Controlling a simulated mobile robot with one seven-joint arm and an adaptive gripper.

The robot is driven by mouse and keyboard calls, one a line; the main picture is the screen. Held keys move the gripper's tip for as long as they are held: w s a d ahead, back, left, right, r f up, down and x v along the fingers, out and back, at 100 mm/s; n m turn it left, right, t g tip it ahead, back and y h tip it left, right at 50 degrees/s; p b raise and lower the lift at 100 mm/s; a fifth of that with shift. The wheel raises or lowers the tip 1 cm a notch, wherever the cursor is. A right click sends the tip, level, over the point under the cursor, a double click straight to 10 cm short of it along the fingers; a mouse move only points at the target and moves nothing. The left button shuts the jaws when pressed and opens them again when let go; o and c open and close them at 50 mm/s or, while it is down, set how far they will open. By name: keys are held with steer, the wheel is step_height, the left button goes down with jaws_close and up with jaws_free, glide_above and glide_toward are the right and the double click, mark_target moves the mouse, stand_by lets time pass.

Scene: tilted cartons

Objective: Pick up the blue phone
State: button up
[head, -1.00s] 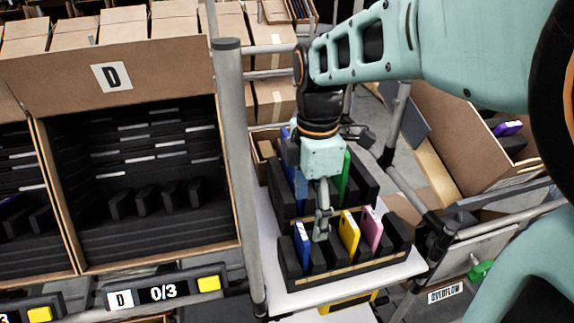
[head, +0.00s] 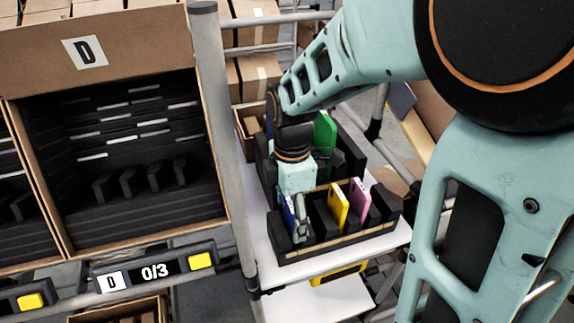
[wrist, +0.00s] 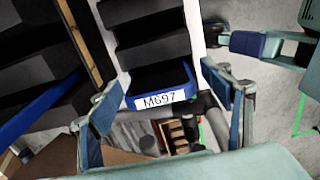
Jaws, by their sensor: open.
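A blue phone (head: 288,213) stands upright in the front black foam rack (head: 345,240), at its left end. My gripper (head: 300,236) is over that end of the rack and hides part of the phone. In the wrist view my open gripper (wrist: 165,108) has one finger on each side of a blue phone edge (wrist: 188,75) with a white label reading M697. I cannot tell whether the fingers touch it. Another blue edge (wrist: 42,110) shows at the left of the wrist view, outside the fingers.
A yellow phone (head: 338,206) and a pink phone (head: 359,197) stand farther right in the front rack. A green phone (head: 325,130) stands in the rack behind. A grey post (head: 222,120) and carton D (head: 95,60) are on the left. The white shelf (head: 300,262) has bare room in front.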

steer(key=shift+c, duration=0.2)
steer(key=c, duration=1.1)
